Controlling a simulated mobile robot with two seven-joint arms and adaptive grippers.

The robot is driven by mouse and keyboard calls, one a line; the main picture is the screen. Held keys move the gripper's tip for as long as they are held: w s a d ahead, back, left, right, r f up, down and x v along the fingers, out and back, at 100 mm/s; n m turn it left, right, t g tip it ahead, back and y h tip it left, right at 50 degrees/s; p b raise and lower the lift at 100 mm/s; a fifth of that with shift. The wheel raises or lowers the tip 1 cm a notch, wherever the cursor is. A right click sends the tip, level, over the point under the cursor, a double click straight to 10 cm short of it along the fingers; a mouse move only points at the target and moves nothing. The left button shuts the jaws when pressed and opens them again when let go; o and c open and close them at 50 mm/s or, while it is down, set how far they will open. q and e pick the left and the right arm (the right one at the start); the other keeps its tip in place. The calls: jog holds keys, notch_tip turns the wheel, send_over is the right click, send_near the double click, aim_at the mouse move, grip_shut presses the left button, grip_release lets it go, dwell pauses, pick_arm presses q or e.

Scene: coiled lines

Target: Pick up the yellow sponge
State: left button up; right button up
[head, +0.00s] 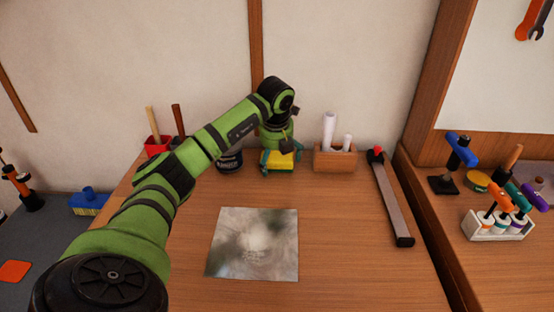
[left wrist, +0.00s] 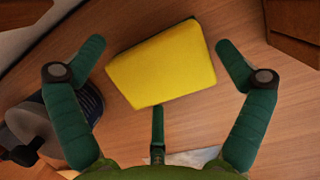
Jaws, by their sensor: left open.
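The yellow sponge (head: 279,161) lies on the wooden table near the back wall, partly hidden by my gripper in the head view. In the left wrist view the sponge (left wrist: 162,65) shows as a yellow block with a thin dark edge. My left gripper (head: 280,148) is above it with the fingers pointing down. In the left wrist view my left gripper (left wrist: 160,60) is open, with fingers on both sides of the sponge and a third finger below it in the picture. Gaps show between the side fingers and the sponge. My right gripper is not in view.
A dark can (head: 230,161) stands just left of the sponge, close to one finger in the wrist view. A wooden box (head: 335,161) with white rolls stands to the right. A glossy square sheet (head: 253,245) lies in front. A long bar tool (head: 391,198) lies further right.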

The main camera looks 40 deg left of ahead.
pick_arm(q)
jog(key=shift+f, duration=0.15)
jog(key=c, duration=1)
